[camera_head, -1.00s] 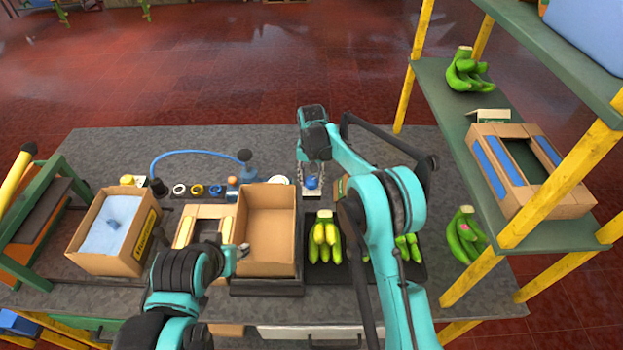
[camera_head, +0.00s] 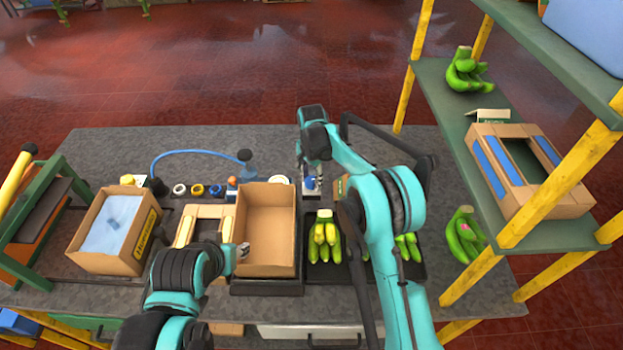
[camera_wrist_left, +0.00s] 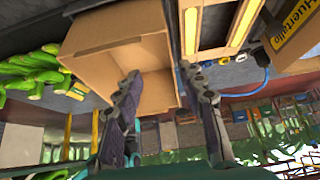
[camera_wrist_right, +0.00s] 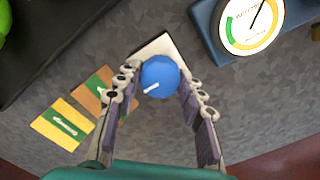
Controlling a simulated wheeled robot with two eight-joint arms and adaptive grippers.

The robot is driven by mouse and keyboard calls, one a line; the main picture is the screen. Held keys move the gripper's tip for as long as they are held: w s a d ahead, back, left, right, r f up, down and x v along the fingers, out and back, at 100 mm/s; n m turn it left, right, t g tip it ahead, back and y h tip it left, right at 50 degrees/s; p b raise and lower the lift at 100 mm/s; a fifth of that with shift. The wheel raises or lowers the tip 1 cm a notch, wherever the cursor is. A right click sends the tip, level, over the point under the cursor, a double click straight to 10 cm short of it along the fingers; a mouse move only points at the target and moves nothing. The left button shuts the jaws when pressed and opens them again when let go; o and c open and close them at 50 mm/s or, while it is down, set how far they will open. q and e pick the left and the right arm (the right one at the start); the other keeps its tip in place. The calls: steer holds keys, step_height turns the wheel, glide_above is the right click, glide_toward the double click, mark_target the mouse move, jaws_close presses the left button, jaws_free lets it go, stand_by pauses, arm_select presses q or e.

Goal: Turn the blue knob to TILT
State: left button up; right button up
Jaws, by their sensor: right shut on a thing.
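The blue knob (camera_wrist_right: 160,74) sits on a white base plate (camera_wrist_right: 146,50) on the grey bench. A short white pointer line shows on its top, running from the middle toward the lower left in the right wrist view. My right gripper (camera_wrist_right: 159,82) is shut on the knob, one finger on each side. In the head view the knob (camera_head: 309,184) is partly hidden by my right gripper. I cannot read any TILT label. My left gripper (camera_wrist_left: 160,76) is open and empty beside an open cardboard box (camera_head: 268,216).
A dial gauge (camera_wrist_right: 252,20) stands near the knob. Cards (camera_wrist_right: 68,122) lie on the bench beside it. Bananas (camera_head: 325,240) lie on a black tray in front. A box with blue lining (camera_head: 112,228) stands left; a shelf rack (camera_head: 440,100) stands right.

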mark_target(312, 180)
stand_by(0.4)
steer(key=o, duration=1.2)
steer(key=shift+c, duration=0.2)
step_height(312, 180, up, 12)
steer(key=shift+f, duration=0.1)
